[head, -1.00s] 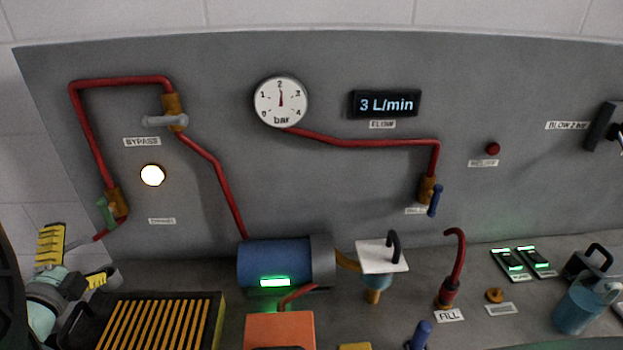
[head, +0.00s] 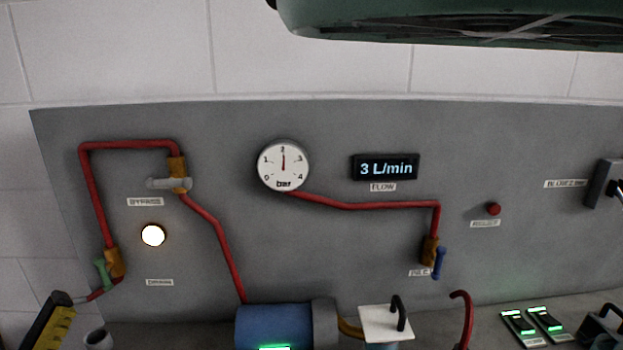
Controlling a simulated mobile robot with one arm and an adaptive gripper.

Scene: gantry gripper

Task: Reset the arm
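Nothing is seen held, though the space between the fingers is mostly out of view. A short grey round piece (head: 98,339) is just right of the finger; I cannot tell what it is.
A green-handled valve (head: 107,268) on red pipe is close above the finger. The grey panel also carries a grey-handled bypass valve (head: 170,184), a gauge (head: 283,165) near 2 bar and a 3 L/min display (head: 386,167).

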